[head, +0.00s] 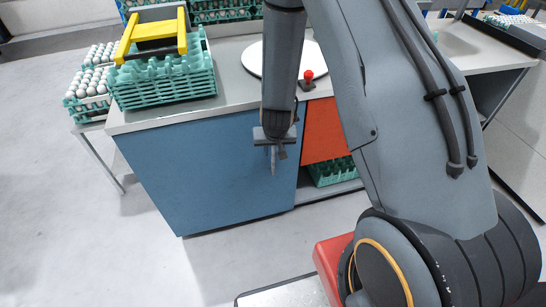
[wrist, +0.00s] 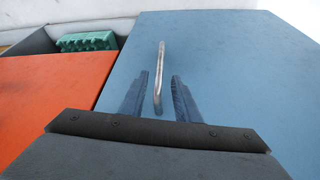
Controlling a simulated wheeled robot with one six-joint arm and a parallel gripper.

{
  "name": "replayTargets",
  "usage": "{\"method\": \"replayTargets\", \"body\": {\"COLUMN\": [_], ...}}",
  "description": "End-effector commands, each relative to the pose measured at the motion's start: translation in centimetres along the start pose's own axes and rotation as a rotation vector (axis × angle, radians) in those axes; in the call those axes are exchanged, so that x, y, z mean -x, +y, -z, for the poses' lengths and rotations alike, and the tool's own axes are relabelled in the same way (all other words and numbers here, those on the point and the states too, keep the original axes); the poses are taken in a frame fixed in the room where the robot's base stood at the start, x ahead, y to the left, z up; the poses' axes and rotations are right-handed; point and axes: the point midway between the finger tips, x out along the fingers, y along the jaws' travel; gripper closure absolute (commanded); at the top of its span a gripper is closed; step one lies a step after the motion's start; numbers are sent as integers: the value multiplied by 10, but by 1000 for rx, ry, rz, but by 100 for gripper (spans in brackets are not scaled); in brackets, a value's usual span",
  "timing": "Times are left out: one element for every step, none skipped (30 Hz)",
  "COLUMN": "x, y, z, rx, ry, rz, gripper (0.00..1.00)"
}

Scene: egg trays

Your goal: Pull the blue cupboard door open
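The blue cupboard door (head: 205,172) is the flat front of the counter's left part and looks closed. It fills most of the wrist view (wrist: 240,75). Its metal bar handle (wrist: 160,80) stands out between the two fingers of my gripper (wrist: 160,92). The fingers are apart, one on each side of the handle, with a gap to it on both sides. In the head view my gripper (head: 274,160) is in front of the door's upper right part, and the handle is hard to make out there.
An orange panel (head: 325,130) adjoins the door on the right, above an open shelf with a green crate (head: 333,171). Green trays (head: 165,85) with a yellow-handled frame stand on the counter. Egg trays (head: 88,83) stand at left. The floor (head: 80,240) before the door is clear.

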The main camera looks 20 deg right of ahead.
Motion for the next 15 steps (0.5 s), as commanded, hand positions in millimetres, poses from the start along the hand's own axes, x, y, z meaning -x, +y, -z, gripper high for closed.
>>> {"method": "replayTargets", "body": {"x": [-4, -7, -10, -14, -18, -24, -28, -32, -38, -42, -46, -52, -55, -58, -62], "y": [0, 0, 0, 0, 0, 0, 0, 0, 0, 0, 0, 0, 0, 0, 0], "z": [0, 0, 0, -1, -1, -1, -1, -2, -1, -1, -1, -1, -1, -1, -1], "rx": [0, 0, 0, 1, 1, 2, 2, 1, 0, 0, 0, 1, 1, 1, 1], "ry": [0, 0, 0, -1, -2, -1, -2, -3, -2, -3, -2, -2, -2, -2, -2], "rz": [-1, -1, -1, -1, -1, -1, -1, -1, -1, -1, -1, 0, 0, 0, 0], "gripper": [70, 70, 70, 70, 70, 70, 70, 70, 70, 70, 70, 70, 70, 70, 70]}}
